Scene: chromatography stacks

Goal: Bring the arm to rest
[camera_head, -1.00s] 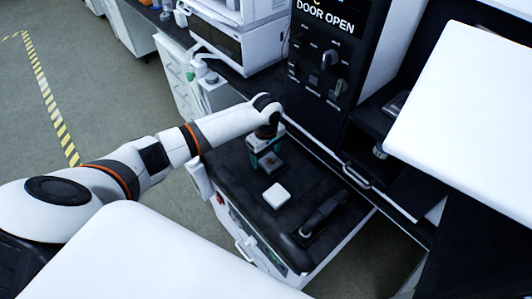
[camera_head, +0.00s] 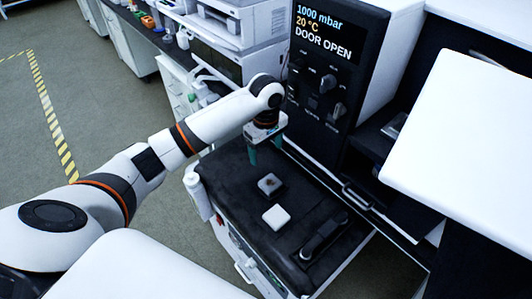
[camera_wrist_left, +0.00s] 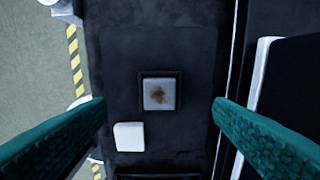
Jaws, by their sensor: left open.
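My left gripper (camera_head: 266,150) hangs over the black top of a cart (camera_head: 222,172), apart from it and empty. In the left wrist view its two green fingers (camera_wrist_left: 158,118) are spread wide. Below it a small dark-rimmed square holder (camera_head: 270,185) with a brown-stained pale face lies on the cart top; it shows between the fingers in the left wrist view (camera_wrist_left: 159,94). A white square block (camera_head: 276,217) lies beside it, also seen in the left wrist view (camera_wrist_left: 129,137). My right gripper is not in view.
A black control panel (camera_head: 322,85) reads 1000 mbar, 20 °C, DOOR OPEN. A dark handle-like object (camera_head: 322,238) lies on the cart's near right part. White bench instruments (camera_head: 232,30) stand behind. The floor at left (camera_head: 100,90) is clear.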

